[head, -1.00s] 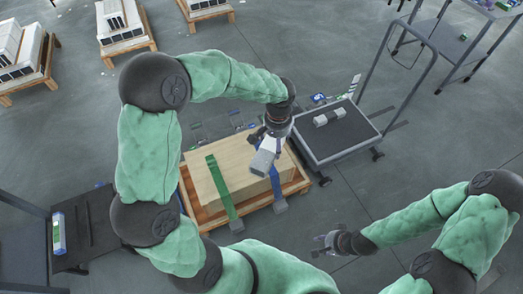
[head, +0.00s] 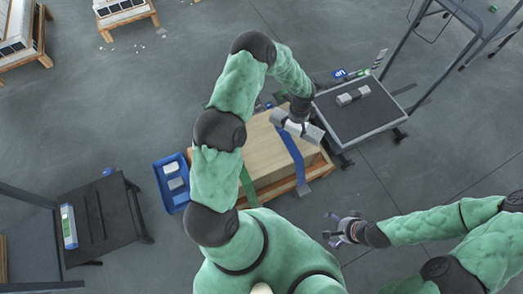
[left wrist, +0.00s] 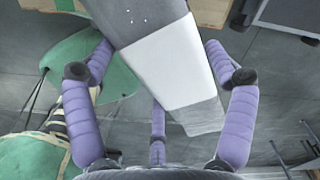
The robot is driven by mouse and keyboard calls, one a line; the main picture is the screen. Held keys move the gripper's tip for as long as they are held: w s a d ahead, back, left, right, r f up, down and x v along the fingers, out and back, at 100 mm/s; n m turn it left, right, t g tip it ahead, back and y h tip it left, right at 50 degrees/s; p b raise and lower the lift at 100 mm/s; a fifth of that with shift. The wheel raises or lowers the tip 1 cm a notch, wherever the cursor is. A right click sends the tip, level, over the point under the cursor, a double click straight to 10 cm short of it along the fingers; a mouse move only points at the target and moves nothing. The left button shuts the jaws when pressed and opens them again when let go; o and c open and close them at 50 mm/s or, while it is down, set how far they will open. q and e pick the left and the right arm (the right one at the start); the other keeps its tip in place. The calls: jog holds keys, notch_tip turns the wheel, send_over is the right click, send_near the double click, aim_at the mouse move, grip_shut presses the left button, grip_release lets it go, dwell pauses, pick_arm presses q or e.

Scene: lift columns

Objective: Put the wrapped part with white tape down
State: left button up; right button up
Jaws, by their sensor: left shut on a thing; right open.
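My left gripper (head: 299,117) is shut on the wrapped part with white tape (head: 306,130) and holds it above the wooden crate (head: 262,154). In the left wrist view the wrapped part (left wrist: 172,68) is a long grey piece with a broad white band, gripped between purple fingers. A cart (head: 352,131) with a dark deck stands to the right of the left gripper. Another grey wrapped part (head: 352,95) with a light band lies on the cart. My right gripper (head: 338,229) is open and empty over the floor at the lower right.
A blue bin (head: 171,187) with pale pieces inside stands left of the crate. A dark platform (head: 98,222) stands further left. Green and blue straps (head: 292,150) cross the crate. Pallets with white goods (head: 124,14) stand at the back.

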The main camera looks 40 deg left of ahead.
pick_arm(q)
notch_tip(320, 180, down, 12)
jog(key=a+f+m+b, duration=0.1)
jog(key=a+m+b, duration=0.1)
jog(key=m, duration=0.4)
jog(key=b, duration=0.6)
send_over(259, 149)
jog(key=shift+m, duration=0.4)
jog(key=f, duration=0.9)
jog(key=shift+w+d+f, duration=0.2)
jog(key=shift+f, duration=0.1)
jog(key=shift+s+a+f+b, duration=0.15)
jog(key=shift+f+b, duration=0.3)
jog(key=shift+f, duration=1.25)
jog(key=shift+f, duration=0.2)
jog(key=o, duration=1.3)
jog(key=shift+o, duration=1)
